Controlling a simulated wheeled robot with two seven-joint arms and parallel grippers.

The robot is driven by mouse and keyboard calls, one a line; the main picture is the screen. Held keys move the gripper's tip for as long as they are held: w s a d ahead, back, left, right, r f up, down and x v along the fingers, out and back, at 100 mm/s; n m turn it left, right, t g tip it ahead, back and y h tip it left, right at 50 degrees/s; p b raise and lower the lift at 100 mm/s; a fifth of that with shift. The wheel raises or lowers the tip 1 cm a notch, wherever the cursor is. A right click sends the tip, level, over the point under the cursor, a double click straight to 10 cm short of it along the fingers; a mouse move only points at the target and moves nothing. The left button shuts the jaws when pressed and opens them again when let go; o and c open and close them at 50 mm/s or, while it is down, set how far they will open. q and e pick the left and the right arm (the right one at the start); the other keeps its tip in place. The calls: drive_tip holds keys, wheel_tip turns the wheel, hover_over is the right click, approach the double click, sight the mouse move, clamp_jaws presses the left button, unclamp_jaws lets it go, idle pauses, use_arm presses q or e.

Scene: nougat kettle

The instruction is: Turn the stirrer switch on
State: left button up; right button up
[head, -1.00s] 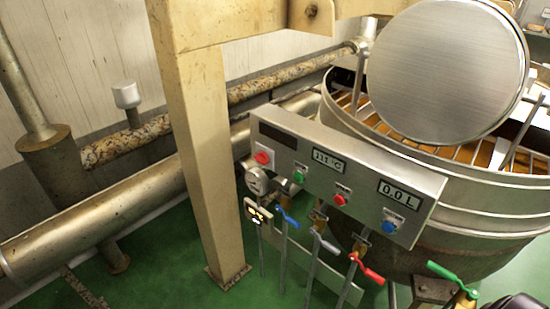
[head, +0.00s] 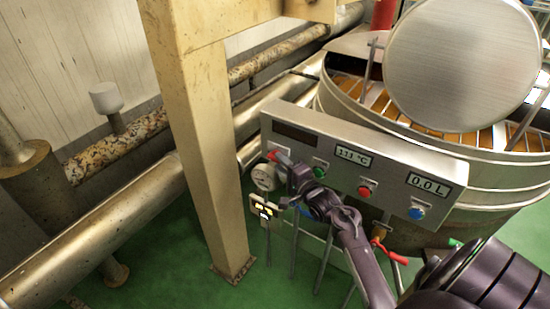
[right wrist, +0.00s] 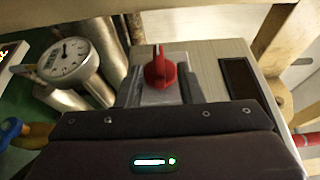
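The steel control panel (head: 340,160) is fixed to the front of the kettle. A red rotary switch (head: 271,155) sits at its left end, below a dark blank window; I read no label on it. My right gripper (head: 282,164) is at this switch and partly covers it in the head view. In the right wrist view the red switch (right wrist: 160,72) shows between the two grey fingers of my right gripper (right wrist: 161,88). The fingers look apart, one on each side; I cannot tell whether they touch it. My left gripper is not in view.
Green (head: 320,171), red (head: 366,190) and blue (head: 416,212) buttons lie further right on the panel. A round gauge (head: 264,177) hangs close below the switch. A beige post (head: 205,150) stands just left of the panel. The kettle (head: 500,190) is behind it.

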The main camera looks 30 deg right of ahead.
sight(280, 164)
drive_tip(key=shift+w, duration=1.85)
drive_tip(key=shift+f, duration=0.1)
clamp_jaws()
